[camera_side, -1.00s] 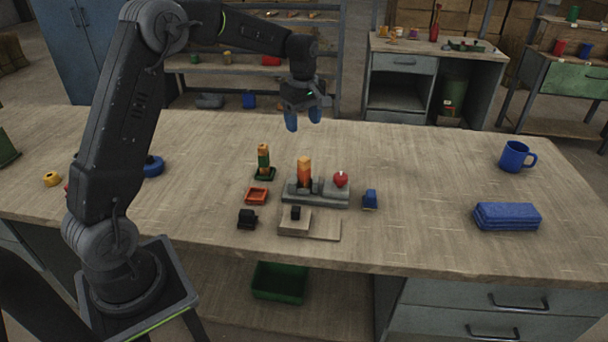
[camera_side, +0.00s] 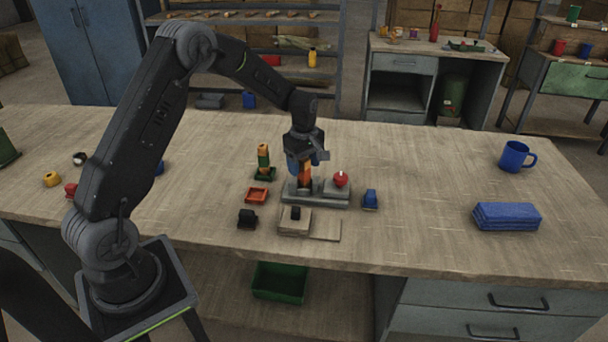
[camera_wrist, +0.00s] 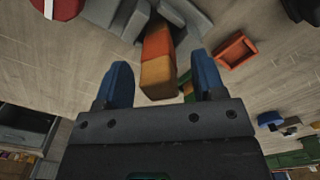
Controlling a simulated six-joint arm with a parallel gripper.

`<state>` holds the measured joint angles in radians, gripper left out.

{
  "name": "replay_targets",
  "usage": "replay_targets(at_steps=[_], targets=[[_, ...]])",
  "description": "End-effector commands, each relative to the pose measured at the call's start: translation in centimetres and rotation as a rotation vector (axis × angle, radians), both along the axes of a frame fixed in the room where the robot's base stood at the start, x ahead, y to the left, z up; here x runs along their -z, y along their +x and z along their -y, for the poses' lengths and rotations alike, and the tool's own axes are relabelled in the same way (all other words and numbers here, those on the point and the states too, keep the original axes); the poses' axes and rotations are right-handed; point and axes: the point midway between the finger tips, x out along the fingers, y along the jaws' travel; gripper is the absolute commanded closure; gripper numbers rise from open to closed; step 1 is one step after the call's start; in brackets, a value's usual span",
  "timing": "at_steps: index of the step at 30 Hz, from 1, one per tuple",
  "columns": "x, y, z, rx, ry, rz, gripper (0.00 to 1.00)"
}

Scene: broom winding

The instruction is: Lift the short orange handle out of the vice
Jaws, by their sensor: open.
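The short orange handle (camera_side: 304,182) stands upright in the grey vice (camera_side: 318,201). In the wrist view the handle (camera_wrist: 157,60) shows an orange body and a lighter yellow-orange end, with the grey vice jaws (camera_wrist: 189,22) beside its far part. My gripper (camera_side: 306,172) is low over the vice, pointing down. In the wrist view its blue fingers (camera_wrist: 163,84) are open, one on each side of the handle, with a gap to it on both sides. In the side view my gripper hides the handle's top.
A red knob (camera_side: 340,179) sits on the vice's right part. A green-and-orange piece (camera_side: 263,157) stands in a green base to the left, near a red tray (camera_side: 257,196). A blue block (camera_side: 370,199) stands right of the vice.

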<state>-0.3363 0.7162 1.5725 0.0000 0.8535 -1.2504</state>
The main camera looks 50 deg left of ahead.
Motion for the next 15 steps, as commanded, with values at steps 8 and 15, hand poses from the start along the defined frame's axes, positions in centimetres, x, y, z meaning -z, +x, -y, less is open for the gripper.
replay_targets(at_steps=[8, 15], targets=[[0.42, 0.0, -0.01, 0.0, 0.0, 0.001, 0.37], [0.39, 0.0, -0.01, 0.0, 0.0, 0.001, 0.59]])
